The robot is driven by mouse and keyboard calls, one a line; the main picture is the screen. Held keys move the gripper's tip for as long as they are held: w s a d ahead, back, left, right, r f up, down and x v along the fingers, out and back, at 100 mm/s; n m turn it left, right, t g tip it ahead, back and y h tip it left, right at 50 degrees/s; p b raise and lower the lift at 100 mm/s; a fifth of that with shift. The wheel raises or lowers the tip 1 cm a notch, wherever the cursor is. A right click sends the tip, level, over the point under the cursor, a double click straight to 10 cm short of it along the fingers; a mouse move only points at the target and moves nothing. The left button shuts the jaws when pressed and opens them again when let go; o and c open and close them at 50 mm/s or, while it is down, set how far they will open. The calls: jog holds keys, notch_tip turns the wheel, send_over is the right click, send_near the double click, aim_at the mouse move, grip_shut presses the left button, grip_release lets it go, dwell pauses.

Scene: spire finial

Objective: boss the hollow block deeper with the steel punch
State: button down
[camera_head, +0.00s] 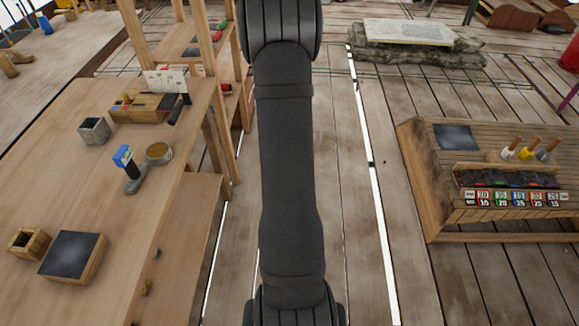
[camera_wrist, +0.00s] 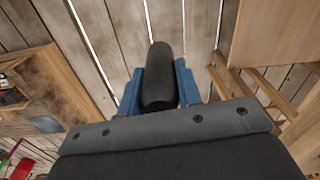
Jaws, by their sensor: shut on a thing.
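In the wrist view, my gripper (camera_wrist: 159,88) has two blue fingers shut on a dark, round-ended cylinder (camera_wrist: 158,72). Its far end points away over the plank floor; I cannot tell for sure whether it is the steel punch. My gripper does not show in the head view. In the head view, a grey, square, hollow block (camera_head: 95,130) stands on the left wooden table. A second hollow block (camera_head: 28,242), of brown wood, stands nearer the front of that table. Nothing held touches either block in these views.
On the left table (camera_head: 130,240) are a dark-topped slab (camera_head: 72,257), a blue-topped stamp (camera_head: 127,168), a round tin (camera_head: 159,152) and a wooden tool tray (camera_head: 140,107). A low bench (camera_head: 420,160) with several handled tools stands right. Plank floor lies between.

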jog(key=s+a+r+n, duration=0.2)
jog(key=s+a+r, duration=0.15)
jog(key=a, duration=0.75)
jog(key=s+a+r+n, duration=0.3)
jog(key=a+r, duration=0.1)
jog(key=a, duration=0.6)
jog(key=s+a+r+n, duration=0.2)
jog(key=s+a+r, duration=0.15)
jog(key=a, duration=0.75)
jog(key=s+a+r+n, duration=0.3)
jog(key=s+a+r, duration=0.2)
jog(key=s+a, duration=0.6)
jog(key=s+a+r+n, duration=0.4)
jog(key=s+a+r, duration=0.15)
jog(key=s, duration=1.05)
jog(key=shift+w+a+f, duration=0.1)
jog(key=shift+a+f, duration=0.05)
jog(key=shift+f, duration=0.7)
jog(key=shift+w+a+f, duration=0.1)
jog(key=shift+a+f, duration=0.05)
jog(key=shift+f, duration=0.75)
jog(key=shift+a+f, duration=0.15)
jog(key=shift+f, duration=0.7)
notch_tip(320, 180, down, 4)
jog(key=shift+f, duration=0.1)
jog(key=shift+r, duration=0.25)
